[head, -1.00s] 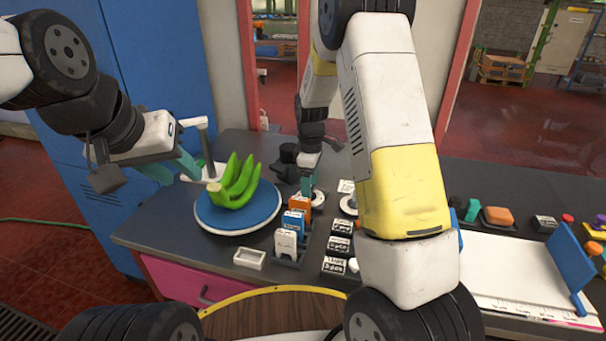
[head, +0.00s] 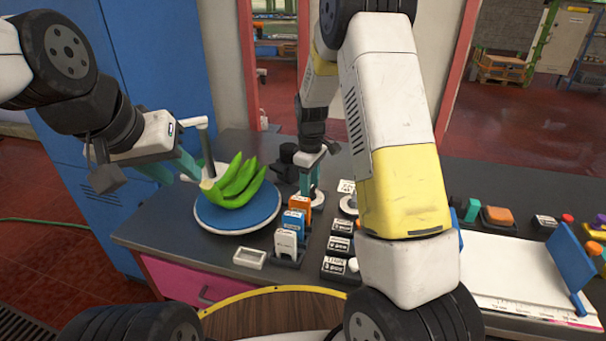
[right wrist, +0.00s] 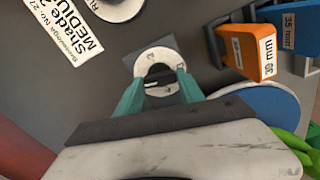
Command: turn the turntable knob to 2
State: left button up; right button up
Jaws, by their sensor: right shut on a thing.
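The turntable (head: 216,222) is a blue disc with a white rim on the dark bench, bearing a bunch of green bananas (head: 236,188). Its knob shows in the right wrist view as a round white dial (right wrist: 151,63) with small digits and a dark centre. I cannot tell which digit it points to. My right gripper (right wrist: 155,84) is shut on the knob, with one teal finger on each side; in the head view it reaches down at the disc's right (head: 307,190). My left gripper (head: 184,178) has its teal fingers apart, empty, just left of the bananas.
A small white tray (head: 250,258) lies in front. My right forearm hides the bench middle.

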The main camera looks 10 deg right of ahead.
jog(key=m, duration=1.1)
jog(key=shift+m, duration=2.1)
jog(key=o, duration=1.4)
jog(key=shift+c, duration=0.2)
notch_tip(320, 180, up, 8)
jog(key=shift+f, duration=0.1)
